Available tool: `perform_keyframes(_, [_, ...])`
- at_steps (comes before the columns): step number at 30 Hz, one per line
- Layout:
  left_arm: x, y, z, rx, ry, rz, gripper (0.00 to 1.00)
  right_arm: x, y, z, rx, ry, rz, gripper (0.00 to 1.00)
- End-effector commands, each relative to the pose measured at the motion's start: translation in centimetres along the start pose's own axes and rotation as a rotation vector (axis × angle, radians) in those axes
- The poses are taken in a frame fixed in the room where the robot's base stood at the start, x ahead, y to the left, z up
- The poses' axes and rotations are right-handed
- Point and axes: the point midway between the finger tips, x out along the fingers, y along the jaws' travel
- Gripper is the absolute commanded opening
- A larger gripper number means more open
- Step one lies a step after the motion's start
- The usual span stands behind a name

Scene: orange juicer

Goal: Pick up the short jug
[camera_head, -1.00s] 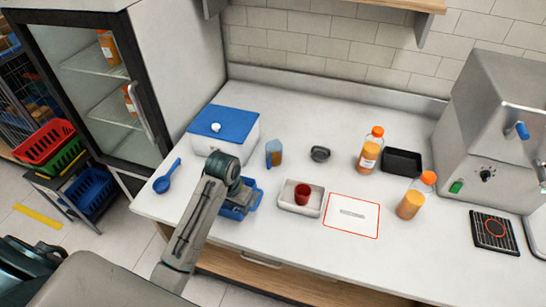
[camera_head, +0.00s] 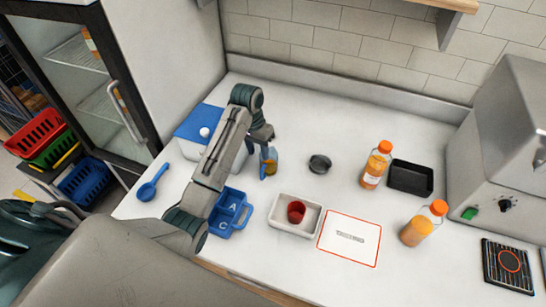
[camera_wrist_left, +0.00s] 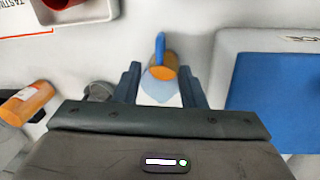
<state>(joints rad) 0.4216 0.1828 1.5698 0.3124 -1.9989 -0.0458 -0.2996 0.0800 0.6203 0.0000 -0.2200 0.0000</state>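The short jug (camera_head: 270,165) is a small clear jug with orange contents and a blue handle. It stands on the white counter, right of the blue-lidded box, partly hidden by my left gripper (camera_head: 263,146). In the left wrist view the jug (camera_wrist_left: 162,75) shows between the two dark fingers of my left gripper (camera_wrist_left: 159,76), its handle pointing away from my wrist. The fingers are apart, with a gap on each side of the jug. I cannot tell whether they are down at its height. My right gripper is not in view.
The blue-lidded box (camera_head: 192,128) is close on the left. A blue tray (camera_head: 244,220) marked A and C, a white tray (camera_head: 282,228) with a red cup (camera_head: 296,211), and a dark round object (camera_head: 319,164) are nearby. Orange bottles (camera_head: 376,165) stand to the right.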

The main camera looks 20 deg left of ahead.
Motion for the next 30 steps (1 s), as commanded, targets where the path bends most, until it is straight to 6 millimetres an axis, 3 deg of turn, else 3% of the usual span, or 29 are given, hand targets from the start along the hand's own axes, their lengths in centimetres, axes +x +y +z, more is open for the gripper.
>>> perform_keyframes(9, [4.5,0.1,0.1,-0.001,-0.004,0.002,0.37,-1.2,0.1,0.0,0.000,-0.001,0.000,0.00])
perform_keyframes(16, [6.2,0.1,0.1,0.000,-0.005,0.002,0.37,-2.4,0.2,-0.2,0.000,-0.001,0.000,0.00])
perform_keyframes(24, [9.9,0.0,0.1,0.000,-0.004,0.001,0.37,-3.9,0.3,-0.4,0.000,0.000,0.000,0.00])
perform_keyframes(30, [10.5,0.0,0.0,0.001,-0.001,0.000,0.37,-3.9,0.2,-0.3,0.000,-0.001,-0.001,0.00])
